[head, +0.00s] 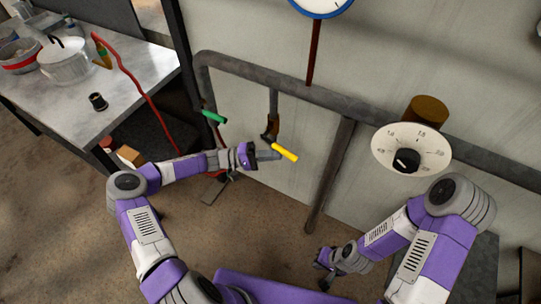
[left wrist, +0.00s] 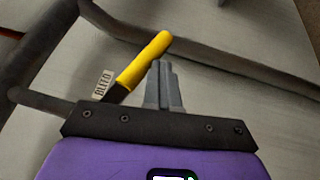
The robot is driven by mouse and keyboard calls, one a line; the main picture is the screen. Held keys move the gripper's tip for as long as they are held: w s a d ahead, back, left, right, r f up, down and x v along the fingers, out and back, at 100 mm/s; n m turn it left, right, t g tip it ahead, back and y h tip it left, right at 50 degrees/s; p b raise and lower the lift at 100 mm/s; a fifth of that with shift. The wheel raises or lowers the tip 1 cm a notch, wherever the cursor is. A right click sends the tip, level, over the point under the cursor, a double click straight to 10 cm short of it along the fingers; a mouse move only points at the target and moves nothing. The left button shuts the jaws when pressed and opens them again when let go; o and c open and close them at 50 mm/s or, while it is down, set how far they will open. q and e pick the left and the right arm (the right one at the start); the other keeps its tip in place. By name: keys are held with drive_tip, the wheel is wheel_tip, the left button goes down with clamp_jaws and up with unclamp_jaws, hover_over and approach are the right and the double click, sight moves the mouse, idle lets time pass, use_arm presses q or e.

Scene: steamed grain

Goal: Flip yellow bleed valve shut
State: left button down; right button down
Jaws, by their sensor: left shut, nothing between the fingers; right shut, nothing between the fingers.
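The yellow bleed valve handle (head: 285,152) sticks out to the right and slightly down from a small branch pipe (head: 272,118) in the head view. In the left wrist view the yellow handle (left wrist: 144,60) slants up to the right, beside a tag (left wrist: 102,86) reading "BLEED". My left gripper (head: 268,155) is shut and empty, its fingertips close to the handle's left end. In the left wrist view the shut fingers (left wrist: 163,85) are just right of the handle; I cannot tell whether they touch it. My right gripper (head: 325,270) is shut and empty, low near the floor.
A green valve handle (head: 213,117) sits left of the yellow one. A grey pipe frame (head: 290,88) runs along the wall, with a gauge (head: 322,4) above and a white dial (head: 410,150) at right. A metal table (head: 130,75) with a pot (head: 65,65) stands at left.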

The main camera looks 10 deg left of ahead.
use_arm(q)
drive_tip(key=shift+s+d+r+n+t+h, duration=0.1)
drive_tip(key=shift+d+r+n+t+h, duration=0.3)
drive_tip(key=shift+n+h, duration=0.3)
drive_tip(key=shift+s+d+r+n+t+h, duration=0.1)
drive_tip(key=shift+d+r+n+t+h, duration=0.25)
drive_tip(key=shift+h, duration=0.55)
drive_tip(key=shift+a+r+n, duration=0.1)
drive_tip(key=shift+r+n, duration=0.05)
drive_tip(key=shift+n, duration=0.1)
drive_tip(key=s+a+f+b, duration=0.1)
drive_tip(key=s+a+f, duration=0.2)
drive_tip(key=a+f, duration=0.5)
drive_tip(key=shift+a+b, duration=0.3)
drive_tip(key=shift+a, duration=0.3)
